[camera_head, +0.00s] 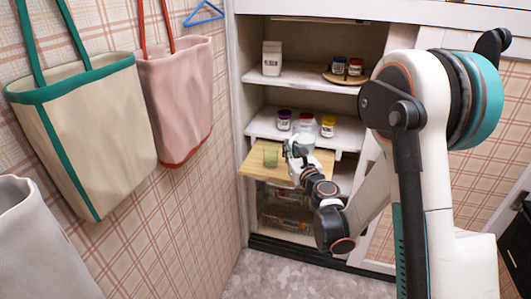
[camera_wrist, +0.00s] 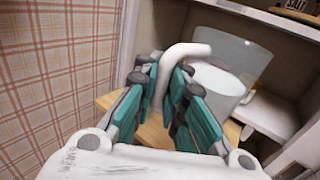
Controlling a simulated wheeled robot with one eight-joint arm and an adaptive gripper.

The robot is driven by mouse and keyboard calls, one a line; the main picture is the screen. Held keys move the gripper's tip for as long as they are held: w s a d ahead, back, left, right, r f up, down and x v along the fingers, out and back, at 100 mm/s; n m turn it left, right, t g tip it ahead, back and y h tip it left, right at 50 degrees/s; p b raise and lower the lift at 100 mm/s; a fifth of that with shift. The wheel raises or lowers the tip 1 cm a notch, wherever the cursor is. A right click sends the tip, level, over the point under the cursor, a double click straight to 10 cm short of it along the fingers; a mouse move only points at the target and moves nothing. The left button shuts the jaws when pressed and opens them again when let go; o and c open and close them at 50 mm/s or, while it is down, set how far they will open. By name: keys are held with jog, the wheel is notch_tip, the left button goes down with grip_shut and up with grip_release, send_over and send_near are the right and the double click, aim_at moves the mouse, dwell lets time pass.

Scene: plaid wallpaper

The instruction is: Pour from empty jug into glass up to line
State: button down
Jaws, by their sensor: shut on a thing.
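My gripper (camera_wrist: 165,88) is shut on the white curved handle (camera_wrist: 188,50) of a translucent jug (camera_wrist: 245,55). A pale white oval shows inside the jug in the wrist view; I cannot tell whether it is its contents or its bottom. In the head view my gripper (camera_head: 292,150) is at the right part of a pulled-out wooden board, with the jug (camera_head: 306,140) beyond it, partly hidden. A greenish see-through glass (camera_head: 270,157) stands on the board to the left of my gripper. Its line is too small to make out.
The wooden board (camera_head: 256,170) juts from a cabinet. Jars with purple (camera_head: 284,119) and yellow lids (camera_head: 328,126) stand on the shelf behind. A wire basket (camera_head: 285,215) is below. The plaid wall (camera_head: 205,180) with hanging bags (camera_head: 85,130) is at left.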

jog(key=a+f+n+g+y+b, duration=0.3)
jog(key=a+f+y, duration=0.3)
jog(key=a+f, duration=0.5)
notch_tip(320, 180, down, 3)
jog(key=shift+s+a+r+n+y+b, duration=0.15)
jog(key=shift+n+y+b, duration=0.25)
jog(key=shift+n, duration=0.5)
